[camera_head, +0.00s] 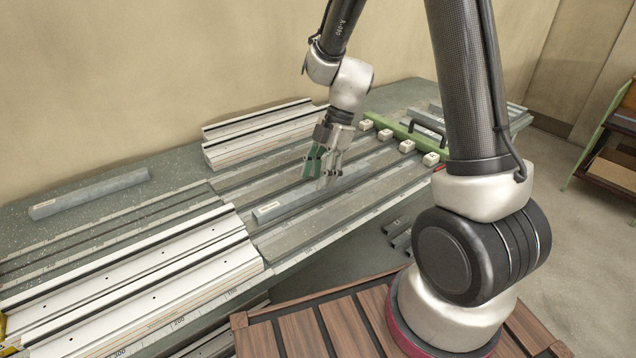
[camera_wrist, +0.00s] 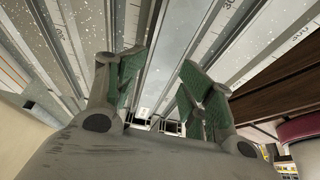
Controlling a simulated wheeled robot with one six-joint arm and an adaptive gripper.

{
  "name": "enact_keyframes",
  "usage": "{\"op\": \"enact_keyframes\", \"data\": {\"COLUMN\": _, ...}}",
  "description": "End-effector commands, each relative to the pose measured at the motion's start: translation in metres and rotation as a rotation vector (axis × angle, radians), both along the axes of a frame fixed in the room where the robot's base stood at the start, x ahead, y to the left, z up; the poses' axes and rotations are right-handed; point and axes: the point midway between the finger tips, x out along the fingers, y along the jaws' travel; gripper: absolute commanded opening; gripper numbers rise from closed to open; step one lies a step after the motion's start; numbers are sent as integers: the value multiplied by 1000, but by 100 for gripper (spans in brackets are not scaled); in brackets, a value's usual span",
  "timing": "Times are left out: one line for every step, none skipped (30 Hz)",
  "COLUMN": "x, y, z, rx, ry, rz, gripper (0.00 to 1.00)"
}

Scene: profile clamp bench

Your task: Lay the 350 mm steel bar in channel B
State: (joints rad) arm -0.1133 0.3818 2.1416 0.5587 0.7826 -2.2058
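A grey steel bar (camera_head: 290,203) with a pale label at its near left end lies lengthwise along the grooved rails in the middle of the bench. Another labelled grey bar (camera_head: 92,194) lies apart at the back left. I cannot read either label, nor tell which channel is B. My gripper (camera_head: 322,172) points down at the middle bar, at its far part. In the wrist view my gripper (camera_wrist: 165,72) has its green-padded fingers spread apart, with a grey bar surface (camera_wrist: 165,55) between and beyond them. Whether the pads touch it I cannot tell.
White clamp profiles (camera_head: 130,285) stand at the front left, and more white profiles (camera_head: 262,133) stand at the back. A green bar with a black handle (camera_head: 425,130) and white blocks (camera_head: 431,159) is at the right end. A slatted wooden surface (camera_head: 310,330) is in front.

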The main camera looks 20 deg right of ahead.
Motion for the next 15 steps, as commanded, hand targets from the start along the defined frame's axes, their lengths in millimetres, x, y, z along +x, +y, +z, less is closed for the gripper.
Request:
{"op": "enact_keyframes", "data": {"x": 2, "y": -4, "z": 12, "rx": 1, "ry": -5, "rz": -3, "gripper": 48}}
{"op": "enact_keyframes", "data": {"x": 3, "y": -7, "z": 19, "rx": 0, "ry": -6, "rz": -2, "gripper": 48}}
{"op": "enact_keyframes", "data": {"x": 5, "y": -11, "z": 28, "rx": 1, "ry": -6, "rz": -2, "gripper": 48}}
{"op": "enact_keyframes", "data": {"x": 5, "y": -14, "z": 35, "rx": 2, "ry": -5, "rz": -3, "gripper": 48}}
{"op": "enact_keyframes", "data": {"x": 6, "y": -16, "z": 41, "rx": 1, "ry": -5, "rz": -3, "gripper": 48}}
{"op": "enact_keyframes", "data": {"x": 7, "y": -20, "z": 50, "rx": 1, "ry": -6, "rz": -2, "gripper": 48}}
{"op": "enact_keyframes", "data": {"x": 8, "y": -22, "z": 56, "rx": 2, "ry": -5, "rz": -2, "gripper": 48}}
{"op": "enact_keyframes", "data": {"x": 9, "y": -24, "z": 62, "rx": 1, "ry": -4, "rz": -3, "gripper": 48}}
{"op": "enact_keyframes", "data": {"x": 9, "y": -27, "z": 69, "rx": 0, "ry": -4, "rz": -3, "gripper": 48}}
{"op": "enact_keyframes", "data": {"x": 10, "y": -30, "z": 74, "rx": 0, "ry": -4, "rz": -3, "gripper": 48}}
{"op": "enact_keyframes", "data": {"x": 10, "y": -31, "z": 79, "rx": 1, "ry": -3, "rz": -2, "gripper": 48}}
{"op": "enact_keyframes", "data": {"x": 11, "y": -33, "z": 84, "rx": 2, "ry": -2, "rz": -2, "gripper": 48}}
{"op": "enact_keyframes", "data": {"x": 12, "y": -34, "z": 87, "rx": 2, "ry": -2, "rz": -2, "gripper": 48}}
{"op": "enact_keyframes", "data": {"x": 12, "y": -35, "z": 90, "rx": 2, "ry": -2, "rz": -1, "gripper": 48}}
{"op": "enact_keyframes", "data": {"x": 12, "y": -37, "z": 93, "rx": 2, "ry": -1, "rz": -1, "gripper": 48}}
